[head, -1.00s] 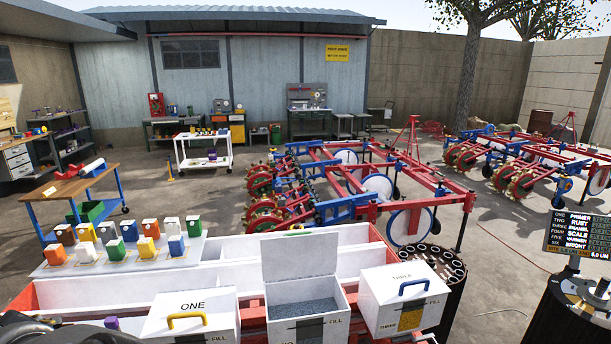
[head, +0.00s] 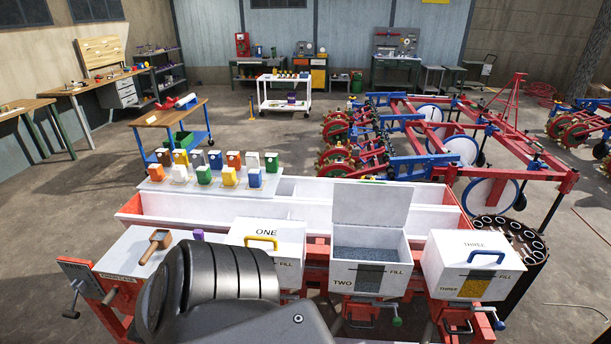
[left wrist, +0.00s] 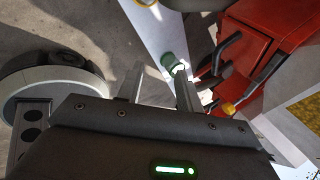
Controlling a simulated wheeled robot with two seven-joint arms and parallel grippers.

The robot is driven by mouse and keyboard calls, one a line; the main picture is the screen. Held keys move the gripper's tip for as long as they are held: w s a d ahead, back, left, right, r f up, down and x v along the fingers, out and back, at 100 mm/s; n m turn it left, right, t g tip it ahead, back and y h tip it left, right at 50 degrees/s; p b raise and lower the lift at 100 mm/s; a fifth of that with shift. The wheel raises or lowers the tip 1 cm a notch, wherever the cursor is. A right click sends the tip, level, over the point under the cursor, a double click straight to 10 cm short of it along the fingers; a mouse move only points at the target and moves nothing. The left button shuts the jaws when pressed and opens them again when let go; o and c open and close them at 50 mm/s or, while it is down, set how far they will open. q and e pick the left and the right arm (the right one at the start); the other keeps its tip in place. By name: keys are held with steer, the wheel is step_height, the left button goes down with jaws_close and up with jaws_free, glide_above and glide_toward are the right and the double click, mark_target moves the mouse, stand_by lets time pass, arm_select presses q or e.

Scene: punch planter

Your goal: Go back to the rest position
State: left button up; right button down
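My left gripper (left wrist: 158,88) shows in the left wrist view with its two fingers apart and nothing between them. Beyond its fingertips are red metal parts and a green knob. In the head view a dark grey link of my own arm fills the bottom middle; no fingers show there. My right gripper is in neither view. Box ONE (head: 268,248) is closed and partly behind my arm. Box TWO (head: 368,246) stands with its lid up and grey grains inside. Box THREE (head: 472,262) is closed.
The boxes stand along a red and white planter frame (head: 130,205). A small bench (head: 135,262) holds a wooden mallet (head: 155,246) at its left. Coloured blocks sit on a grey tray (head: 205,187). A black perforated drum (head: 512,250) stands right. Floor at left is open.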

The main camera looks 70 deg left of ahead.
arm_select(q)
steer(key=w+a+f+n+g+y, duration=0.2)
steer(key=w+a+n, duration=0.1)
steer(key=w+n, duration=0.25)
steer(key=w+a+f+n+g+y, duration=0.1)
steer(key=w+a+n+g+y, duration=0.1)
steer(key=w+a+n+g, duration=0.3)
steer(key=s+d+f+t+h, duration=0.15)
steer(key=d+f, duration=0.25)
steer(key=d, duration=1)
steer(key=s+d+f+h, duration=0.1)
steer(key=d+f+h, duration=0.15)
steer(key=d, duration=1.15)
steer(key=s+d+f+h, duration=0.1)
steer(key=d+f, duration=0.4)
steer(key=d, duration=1)
step_height(320, 180, down, 13)
steer(key=b, duration=1.3)
steer(key=shift+d+n, duration=0.2)
steer(key=shift+n, duration=0.25)
steer(key=shift+r, duration=0.1)
steer(key=shift+s, duration=0.2)
